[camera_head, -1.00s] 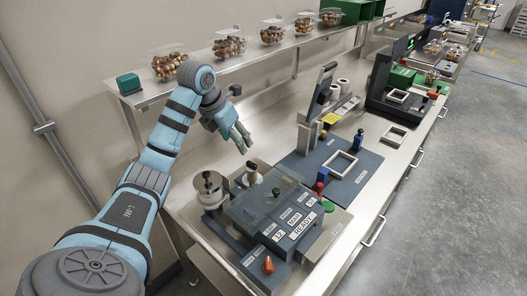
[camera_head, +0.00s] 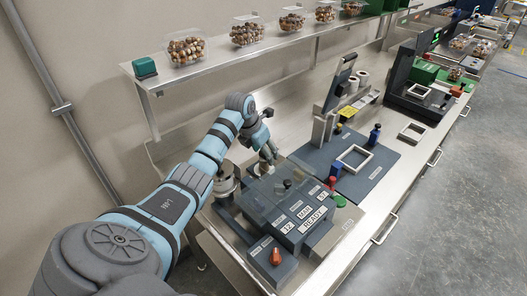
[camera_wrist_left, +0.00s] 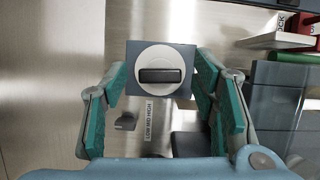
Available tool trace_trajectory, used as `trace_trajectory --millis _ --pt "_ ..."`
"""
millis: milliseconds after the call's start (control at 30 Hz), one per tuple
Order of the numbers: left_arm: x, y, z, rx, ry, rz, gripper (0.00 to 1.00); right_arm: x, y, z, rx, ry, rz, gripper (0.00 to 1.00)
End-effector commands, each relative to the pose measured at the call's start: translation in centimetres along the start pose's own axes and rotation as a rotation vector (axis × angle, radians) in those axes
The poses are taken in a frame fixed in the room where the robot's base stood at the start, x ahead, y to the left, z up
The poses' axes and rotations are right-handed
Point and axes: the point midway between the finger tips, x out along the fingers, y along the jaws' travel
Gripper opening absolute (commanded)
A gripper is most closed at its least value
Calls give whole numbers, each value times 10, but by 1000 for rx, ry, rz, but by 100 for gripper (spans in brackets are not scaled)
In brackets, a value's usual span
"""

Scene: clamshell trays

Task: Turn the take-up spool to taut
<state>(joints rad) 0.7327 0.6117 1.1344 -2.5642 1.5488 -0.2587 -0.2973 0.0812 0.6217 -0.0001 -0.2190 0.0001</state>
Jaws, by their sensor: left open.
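In the left wrist view, a pale round disc with a dark bar-shaped knob (camera_wrist_left: 160,76) sits on a dark square block; it appears to be the take-up spool's top. My left gripper (camera_wrist_left: 160,90) is open, its teal-padded fingers apart on both sides of the block, with no clear contact. In the head view my left gripper (camera_head: 269,153) reaches over the back of the dark sealing machine (camera_head: 262,211). The gripper partly hides the spool area there. A metal cylinder (camera_head: 226,180) stands left of it, partly behind my arm. My right gripper is not in view.
A "LOW MID HIGH" label (camera_wrist_left: 148,122) lies below the block in the wrist view. A dark plate with a pale frame (camera_head: 355,158) lies to the right. Clamshells (camera_head: 187,50) line the shelf.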

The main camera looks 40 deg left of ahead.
Motion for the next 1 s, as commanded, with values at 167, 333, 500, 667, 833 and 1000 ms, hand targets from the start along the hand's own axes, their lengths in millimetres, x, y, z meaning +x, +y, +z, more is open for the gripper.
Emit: trace_trajectory --millis 167,333,500,667,833,1000 --pt "0 0 0 0 -1 1 53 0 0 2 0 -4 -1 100" --pt "0 0 0 0 -1 0 33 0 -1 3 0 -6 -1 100" --pt "0 0 0 0 -1 0 5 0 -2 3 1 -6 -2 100" --pt "1 1 0 54 0 -22 5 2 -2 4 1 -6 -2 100" --pt "0 1 0 66 -1 -27 5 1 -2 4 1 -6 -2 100" --pt "0 1 0 66 -1 -27 51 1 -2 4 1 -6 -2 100"
